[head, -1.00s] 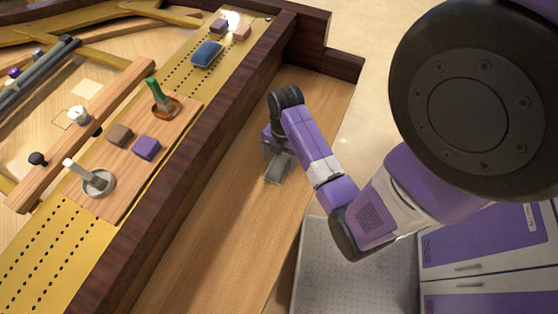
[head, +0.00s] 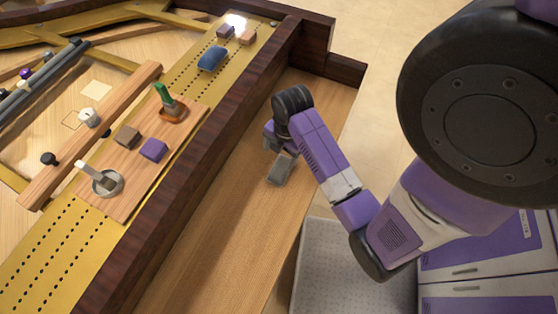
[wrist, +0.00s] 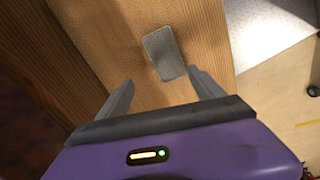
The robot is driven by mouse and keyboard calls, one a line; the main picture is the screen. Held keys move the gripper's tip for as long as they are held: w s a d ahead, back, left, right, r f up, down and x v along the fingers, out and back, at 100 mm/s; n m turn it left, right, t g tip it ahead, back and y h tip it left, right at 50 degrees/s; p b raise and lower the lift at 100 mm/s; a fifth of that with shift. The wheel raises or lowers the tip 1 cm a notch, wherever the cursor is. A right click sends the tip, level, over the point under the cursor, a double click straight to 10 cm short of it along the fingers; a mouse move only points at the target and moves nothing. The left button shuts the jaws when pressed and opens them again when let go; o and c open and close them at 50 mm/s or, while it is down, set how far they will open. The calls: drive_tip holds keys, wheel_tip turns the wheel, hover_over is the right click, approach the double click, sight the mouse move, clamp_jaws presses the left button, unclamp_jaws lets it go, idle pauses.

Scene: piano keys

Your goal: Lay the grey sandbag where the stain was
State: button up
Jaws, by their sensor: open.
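The grey sandbag (head: 281,169) lies on the bare wooden ledge (head: 235,215) in front of the piano's dark rim. In the wrist view the sandbag (wrist: 166,52) is a flat grey rectangle, mostly ahead of the fingertips. My gripper (head: 276,147) is just beyond it in the head view, low over the ledge. In the wrist view my gripper (wrist: 161,78) is open and empty. Its right fingertip shows right by the bag's near corner; I cannot tell if they touch. No stain shows on the visible ledge.
The dark rim (head: 190,165) rises along the ledge's left. Beyond it a wooden board (head: 122,165) holds a brush, a metal cup and two blocks. A blue cushion (head: 212,58) lies farther back. Purple cabinets (head: 485,262) stand at lower right. Much of the ledge is clear.

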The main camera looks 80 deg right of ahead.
drive_tip(key=a+r+m+t+h, duration=0.1)
drive_tip(key=a+r+m+t, duration=0.25)
drive_tip(key=a, duration=0.35)
drive_tip(key=a+r+m+t+h, duration=0.2)
drive_tip(key=a+m+t, duration=0.15)
drive_tip(key=a, duration=0.35)
drive_tip(key=s+a+r+m+t+y, duration=0.1)
drive_tip(key=s+a+r+m+t, duration=0.1)
drive_tip(key=a+r, duration=0.3)
drive_tip(key=s+a+r+m+t+y, duration=0.2)
drive_tip(key=a+r+m+t, duration=0.2)
drive_tip(key=r, duration=0.9)
drive_tip(key=shift+a+t, duration=0.3)
drive_tip(key=shift+a, duration=0.05)
